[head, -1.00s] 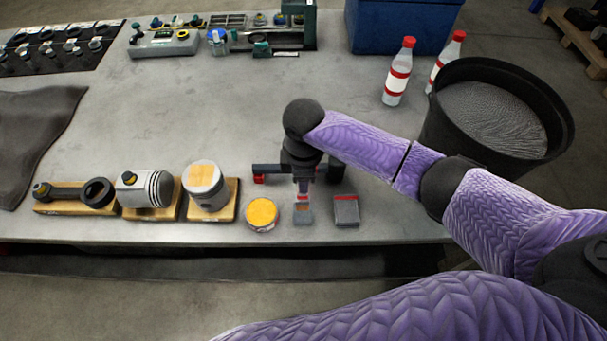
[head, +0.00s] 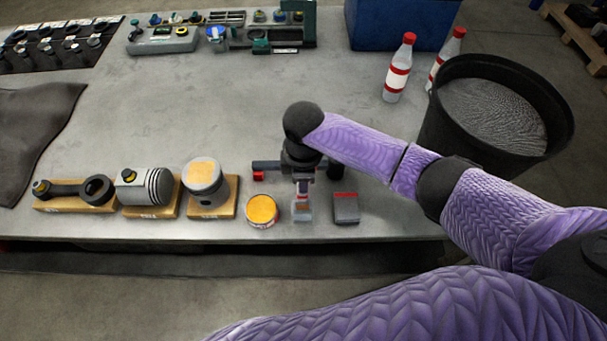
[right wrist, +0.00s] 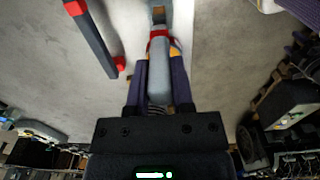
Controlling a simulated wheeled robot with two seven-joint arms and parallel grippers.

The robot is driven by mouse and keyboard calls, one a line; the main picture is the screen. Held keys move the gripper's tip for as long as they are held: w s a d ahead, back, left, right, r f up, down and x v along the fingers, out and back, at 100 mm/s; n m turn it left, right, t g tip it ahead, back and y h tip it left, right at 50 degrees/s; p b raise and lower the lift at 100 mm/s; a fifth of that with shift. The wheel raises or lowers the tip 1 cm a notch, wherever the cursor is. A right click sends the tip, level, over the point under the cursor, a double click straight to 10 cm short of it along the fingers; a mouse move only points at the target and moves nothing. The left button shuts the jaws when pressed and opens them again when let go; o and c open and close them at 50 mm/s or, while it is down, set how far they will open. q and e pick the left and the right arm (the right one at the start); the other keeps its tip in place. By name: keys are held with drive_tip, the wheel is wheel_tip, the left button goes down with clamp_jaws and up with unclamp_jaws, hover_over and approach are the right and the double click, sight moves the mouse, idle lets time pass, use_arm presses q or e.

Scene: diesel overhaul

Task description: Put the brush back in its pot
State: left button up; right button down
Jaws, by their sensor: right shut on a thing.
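My right gripper (head: 303,178) points down near the table's front edge, shut on the brush. The brush shows in the right wrist view as a pale grey handle (right wrist: 158,78) with a red band, between the dark fingers (right wrist: 158,95). Its far end is close to a small grey, square-looking piece (head: 302,214) on the table; I cannot tell whether they touch or whether this piece is a pot. A round tin with an orange top (head: 262,209) stands just left of it, apart from the brush. My left gripper is out of view.
A grey box with a red stripe (head: 345,208) stands close on the right. A dark bar with red ends (right wrist: 95,42) lies beside the gripper. Pistons on wooden blocks (head: 206,186) stand left. A black bucket (head: 435,145) and bottles (head: 397,72) are at right. The table's middle is clear.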

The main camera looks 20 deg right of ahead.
drive_tip(key=shift+f+b, duration=1.5)
drive_tip(key=shift+f, duration=1.1)
drive_tip(key=shift+c, duration=2)
unclamp_jaws()
drive_tip(key=shift+r, duration=0.1)
wheel_tip(320, 180, up, 10)
drive_tip(key=shift+f+p, duration=0.1)
drive_tip(key=shift+p, duration=1.1)
